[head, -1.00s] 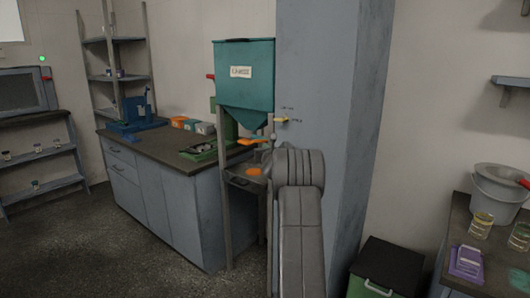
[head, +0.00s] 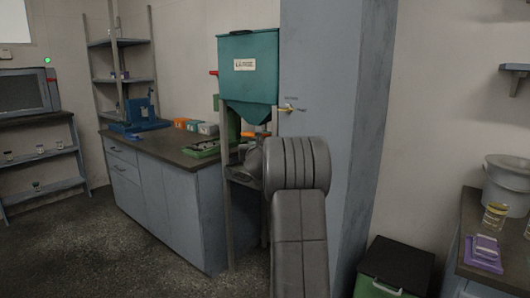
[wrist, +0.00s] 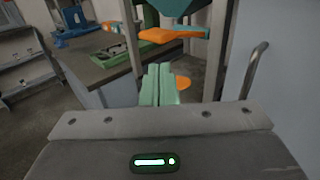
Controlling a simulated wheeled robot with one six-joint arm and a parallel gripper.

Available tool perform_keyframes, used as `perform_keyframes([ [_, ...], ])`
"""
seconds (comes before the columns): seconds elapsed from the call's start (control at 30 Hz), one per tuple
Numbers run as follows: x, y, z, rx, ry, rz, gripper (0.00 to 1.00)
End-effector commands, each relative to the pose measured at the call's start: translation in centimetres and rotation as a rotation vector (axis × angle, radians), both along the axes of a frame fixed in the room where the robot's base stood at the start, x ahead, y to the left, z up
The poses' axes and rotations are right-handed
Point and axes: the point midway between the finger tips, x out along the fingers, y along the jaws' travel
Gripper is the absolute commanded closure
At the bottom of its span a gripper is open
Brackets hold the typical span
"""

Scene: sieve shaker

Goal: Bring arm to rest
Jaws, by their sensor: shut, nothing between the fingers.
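My gripper shows in the wrist view (wrist: 158,86) as two pale green fingers pressed together, with nothing between them. In the head view my grey arm stands in front of the teal hopper's stand and hides most of the gripper. The teal hopper (head: 248,68) with a white label hangs on grey posts. In the wrist view an orange handle-like part (wrist: 165,35) is just beyond and above the fingers. An orange round piece (wrist: 182,83) lies behind the fingertips. The fingers look apart from both, though the exact gap cannot be told.
A grey counter (head: 165,150) stands left of the hopper. A tall blue-grey cabinet (head: 335,120) rises right behind my arm. A dark-lidded green bin (head: 395,265) is on the floor at right. A side bench (head: 480,210) holds a bucket (head: 508,185). Floor at left is clear.

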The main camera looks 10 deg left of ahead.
Motion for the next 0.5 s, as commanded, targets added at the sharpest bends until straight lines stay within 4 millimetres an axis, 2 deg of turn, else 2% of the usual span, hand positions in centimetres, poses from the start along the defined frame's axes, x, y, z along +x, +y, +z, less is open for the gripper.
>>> perform_keyframes([
  [0.5, 0.47, -0.22, 0.20, 0.000, 0.001, -0.001, 1.00],
])
